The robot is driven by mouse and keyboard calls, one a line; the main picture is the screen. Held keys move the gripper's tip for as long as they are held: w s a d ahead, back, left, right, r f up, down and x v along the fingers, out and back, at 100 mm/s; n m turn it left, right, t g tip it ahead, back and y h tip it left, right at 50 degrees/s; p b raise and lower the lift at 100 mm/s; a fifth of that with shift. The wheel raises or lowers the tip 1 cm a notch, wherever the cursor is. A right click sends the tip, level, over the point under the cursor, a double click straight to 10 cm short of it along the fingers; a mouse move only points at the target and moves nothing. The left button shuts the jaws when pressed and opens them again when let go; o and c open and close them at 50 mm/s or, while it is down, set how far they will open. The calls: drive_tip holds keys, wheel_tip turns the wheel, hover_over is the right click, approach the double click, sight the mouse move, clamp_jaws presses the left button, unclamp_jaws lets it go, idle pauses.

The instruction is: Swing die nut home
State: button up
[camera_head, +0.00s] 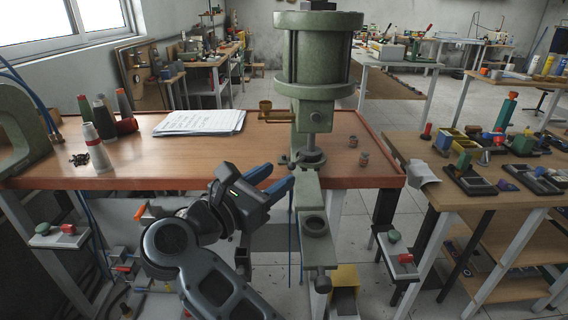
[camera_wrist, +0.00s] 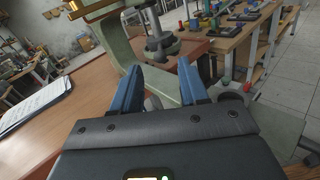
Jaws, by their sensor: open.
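A green pneumatic press (camera_head: 318,60) stands at the table's front edge, its ram pointing down over a round collar (camera_head: 310,157). A brass swing arm (camera_head: 280,116) with a small cup (camera_head: 265,105) at its left end sticks out left from the press; this looks like the die nut's arm. Part of the brass arm shows at the top left of the wrist view (camera_wrist: 90,8). My gripper (camera_head: 277,177) has blue fingers, open and empty, left of the press's front and below the brass arm. In the wrist view the fingers (camera_wrist: 160,70) stand apart, facing the green frame.
A green front bracket (camera_head: 315,225) juts toward me. A second bench (camera_head: 470,190) stands right.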

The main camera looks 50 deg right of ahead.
sight(289, 168)
drive_tip(key=shift+s+d+p, duration=0.1)
drive_tip(key=shift+d+p, duration=0.4)
drive_tip(key=shift+d, duration=2)
clamp_jaws()
